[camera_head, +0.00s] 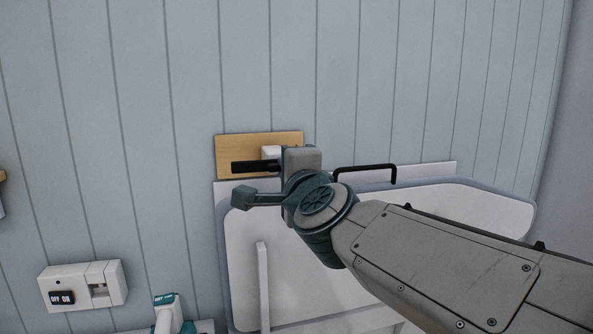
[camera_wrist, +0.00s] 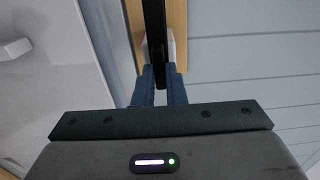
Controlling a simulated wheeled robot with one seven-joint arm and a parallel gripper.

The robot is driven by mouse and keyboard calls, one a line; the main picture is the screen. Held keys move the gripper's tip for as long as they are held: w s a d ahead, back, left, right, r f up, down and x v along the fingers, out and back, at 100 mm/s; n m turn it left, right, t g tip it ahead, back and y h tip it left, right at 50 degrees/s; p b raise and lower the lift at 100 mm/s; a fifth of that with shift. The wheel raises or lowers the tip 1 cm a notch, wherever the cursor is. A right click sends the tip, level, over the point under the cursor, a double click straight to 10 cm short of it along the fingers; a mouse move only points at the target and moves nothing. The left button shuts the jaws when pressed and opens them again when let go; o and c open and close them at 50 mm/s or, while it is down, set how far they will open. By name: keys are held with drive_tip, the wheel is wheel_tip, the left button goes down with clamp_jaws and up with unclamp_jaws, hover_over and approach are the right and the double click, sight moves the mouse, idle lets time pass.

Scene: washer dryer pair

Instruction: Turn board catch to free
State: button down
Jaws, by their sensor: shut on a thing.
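The board catch is a black lever (camera_head: 248,166) with a white hub (camera_head: 271,152) on a wooden plate (camera_head: 235,146) fixed to the wall. The lever lies about level in the head view, its free end to the left. My gripper (camera_wrist: 161,84) is shut on the black lever, which runs between its two blue fingers in the wrist view. In the head view my wrist hides the fingers and the right part of the lever. The white board (camera_head: 400,207) stands upright against the wall just below the plate.
A black handle (camera_head: 365,168) stands up at the board's top edge, right of my wrist. A white switch box (camera_head: 84,286) marked OFF and ON is low on the left wall. A white and teal object (camera_head: 168,312) is at the bottom. The panelled wall above is clear.

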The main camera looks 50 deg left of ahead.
drive_tip(key=shift+s+f, duration=0.1)
drive_tip(key=c, duration=1.5)
unclamp_jaws()
drive_tip(key=shift+a, duration=0.1)
drive_tip(key=b+v, duration=0.6)
drive_tip(key=v, duration=0.8)
